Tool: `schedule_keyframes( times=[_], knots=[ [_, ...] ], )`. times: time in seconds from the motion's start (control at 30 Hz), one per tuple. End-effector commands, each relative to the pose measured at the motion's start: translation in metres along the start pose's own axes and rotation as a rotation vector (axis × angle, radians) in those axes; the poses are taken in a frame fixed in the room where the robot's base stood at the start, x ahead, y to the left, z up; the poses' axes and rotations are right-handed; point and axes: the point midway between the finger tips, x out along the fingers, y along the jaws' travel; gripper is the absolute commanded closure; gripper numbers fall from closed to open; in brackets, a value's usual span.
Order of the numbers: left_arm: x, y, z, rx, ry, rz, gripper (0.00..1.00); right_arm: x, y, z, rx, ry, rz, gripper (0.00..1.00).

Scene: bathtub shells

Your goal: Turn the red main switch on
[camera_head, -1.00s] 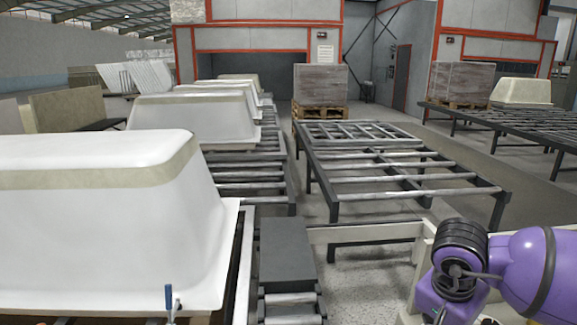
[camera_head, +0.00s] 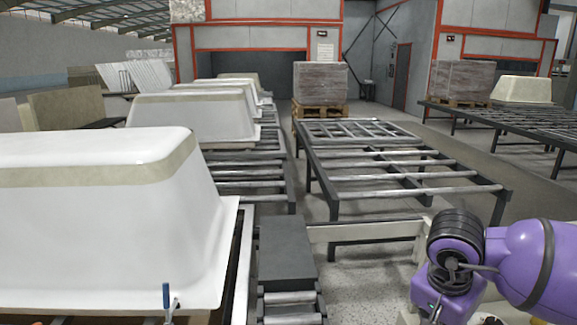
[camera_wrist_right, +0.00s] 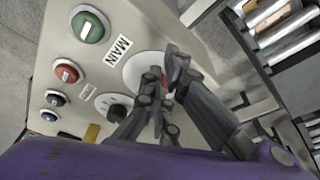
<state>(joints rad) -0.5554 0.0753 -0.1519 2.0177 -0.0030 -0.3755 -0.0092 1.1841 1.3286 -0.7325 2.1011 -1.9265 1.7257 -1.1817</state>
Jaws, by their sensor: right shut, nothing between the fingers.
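In the right wrist view, a pale control box (camera_wrist_right: 62,20) carries a round white plate (camera_wrist_right: 134,68) beside the label "MAIN" (camera_wrist_right: 118,50). A small bit of red (camera_wrist_right: 168,105) shows among my fingers at this plate; it looks like part of the red main switch, which is otherwise hidden. My right gripper (camera_wrist_right: 165,70) is shut and empty, with its dark fingers over the plate. I cannot tell whether they touch the switch, nor its position. My left gripper is in neither view.
Green (camera_wrist_right: 88,27) and red (camera_wrist_right: 66,73) buttons, with smaller buttons and a black knob (camera_wrist_right: 114,107), are on the same box. A roller conveyor (camera_wrist_right: 280,25) lies beyond it. A white tub shell (camera_head: 90,230) fills the head view's left; an empty roller table (camera_head: 390,175) stands ahead.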

Motion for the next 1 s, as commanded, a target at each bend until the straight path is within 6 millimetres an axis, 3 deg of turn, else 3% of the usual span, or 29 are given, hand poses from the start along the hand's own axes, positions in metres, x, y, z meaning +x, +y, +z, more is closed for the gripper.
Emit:
schedule_keyframes(
  times=[0.4,0.87,0.97,1.0],
  knots=[
    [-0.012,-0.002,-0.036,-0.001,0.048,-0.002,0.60,-0.053,-0.001,-0.014,0.001,0.005,-0.008,1.00],
    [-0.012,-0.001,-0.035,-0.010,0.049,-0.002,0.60,-0.053,-0.001,-0.012,0.000,-0.004,-0.004,1.00],
    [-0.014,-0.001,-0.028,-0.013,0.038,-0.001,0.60,-0.034,-0.006,0.035,0.021,-0.161,-0.020,1.00],
    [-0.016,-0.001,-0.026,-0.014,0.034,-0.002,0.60,-0.027,-0.008,0.060,0.040,-0.248,-0.029,1.00]
  ],
)
